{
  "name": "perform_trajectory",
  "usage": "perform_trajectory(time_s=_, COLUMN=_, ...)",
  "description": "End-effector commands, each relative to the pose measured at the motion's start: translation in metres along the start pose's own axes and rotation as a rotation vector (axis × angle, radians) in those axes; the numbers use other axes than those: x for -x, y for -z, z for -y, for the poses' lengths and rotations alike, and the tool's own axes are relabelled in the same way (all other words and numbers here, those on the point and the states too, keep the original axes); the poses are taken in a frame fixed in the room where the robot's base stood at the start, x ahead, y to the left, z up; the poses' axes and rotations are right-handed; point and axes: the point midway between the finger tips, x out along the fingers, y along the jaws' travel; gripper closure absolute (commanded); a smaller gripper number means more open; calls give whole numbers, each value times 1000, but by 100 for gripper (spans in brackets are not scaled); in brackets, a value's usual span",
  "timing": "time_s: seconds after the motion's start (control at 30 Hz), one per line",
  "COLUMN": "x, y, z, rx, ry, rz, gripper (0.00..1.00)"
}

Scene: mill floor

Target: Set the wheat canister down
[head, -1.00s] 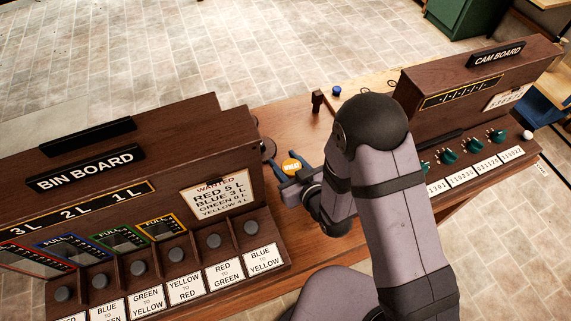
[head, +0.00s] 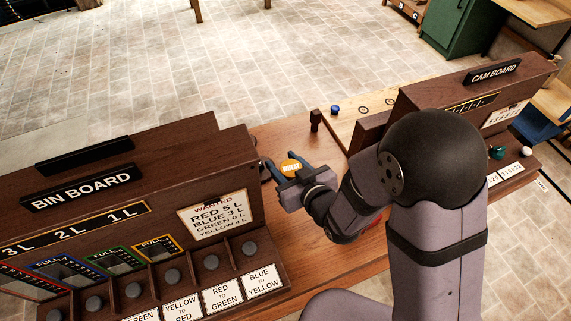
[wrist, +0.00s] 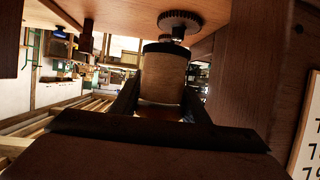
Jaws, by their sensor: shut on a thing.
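In the wrist view the canister (wrist: 163,78) is a pale tan cylinder between the dark fingers (wrist: 160,100). Its lower part is hidden in the head view, so I cannot tell whether it touches the bench.
The bin board (head: 120,195) stands close on the left, the cam board (head: 470,85) on the right behind my arm. A dark toothed disc (wrist: 180,22) shows just beyond the canister. A dark wooden post (head: 316,121) and a blue knob (head: 335,109) stand behind. Bare bench (head: 300,142) lies between.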

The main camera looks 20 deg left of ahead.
Motion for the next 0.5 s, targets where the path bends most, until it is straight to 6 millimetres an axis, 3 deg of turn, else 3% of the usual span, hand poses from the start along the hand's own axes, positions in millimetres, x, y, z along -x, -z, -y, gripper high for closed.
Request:
perform_trajectory(time_s=0.37, x=-15, y=-32, z=-7, rx=-6, ry=-14, rz=-5, gripper=87)
perform_trajectory(time_s=0.5, x=-37, y=-22, z=-19, rx=-9, ry=-30, rz=-16, gripper=87)
